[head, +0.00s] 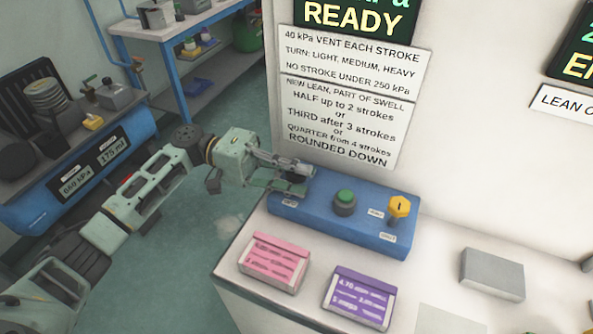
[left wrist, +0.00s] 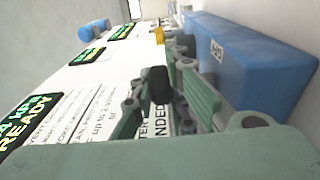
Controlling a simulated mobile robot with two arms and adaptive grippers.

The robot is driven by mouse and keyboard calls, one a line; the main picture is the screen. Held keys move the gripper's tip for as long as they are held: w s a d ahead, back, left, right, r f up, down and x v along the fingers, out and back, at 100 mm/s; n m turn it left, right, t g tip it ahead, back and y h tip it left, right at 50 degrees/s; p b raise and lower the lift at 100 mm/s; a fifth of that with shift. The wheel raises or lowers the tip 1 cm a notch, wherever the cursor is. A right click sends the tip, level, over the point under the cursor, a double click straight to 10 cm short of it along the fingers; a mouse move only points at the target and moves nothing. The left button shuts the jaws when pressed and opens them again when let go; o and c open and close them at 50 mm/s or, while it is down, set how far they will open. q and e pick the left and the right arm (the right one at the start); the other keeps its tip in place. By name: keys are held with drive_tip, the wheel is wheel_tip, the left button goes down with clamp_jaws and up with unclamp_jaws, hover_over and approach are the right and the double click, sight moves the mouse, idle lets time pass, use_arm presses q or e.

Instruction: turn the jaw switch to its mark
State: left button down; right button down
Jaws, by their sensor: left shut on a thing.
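The blue control box (head: 330,218) lies on the white bench against the wall. My left gripper (head: 303,180) is at the box's left end, shut on the jaw switch there. The fingers hide the switch and its mark, so its angle cannot be told. A small white label (head: 290,203) sits just below the fingers, and in the left wrist view a label (left wrist: 217,50) on the box seems to read "JAWS". The left gripper also shows in the left wrist view (left wrist: 160,100), close beside the box. My right gripper is not in view.
A green button (head: 344,198) and a yellow knob (head: 398,207) stand further right on the box. A pink card block (head: 273,262), a purple one (head: 358,295) and a grey block (head: 492,273) lie on the bench. A printed sign (head: 352,90) hangs behind.

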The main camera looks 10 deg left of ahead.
use_arm(q)
drive_tip(key=shift+r, duration=0.1)
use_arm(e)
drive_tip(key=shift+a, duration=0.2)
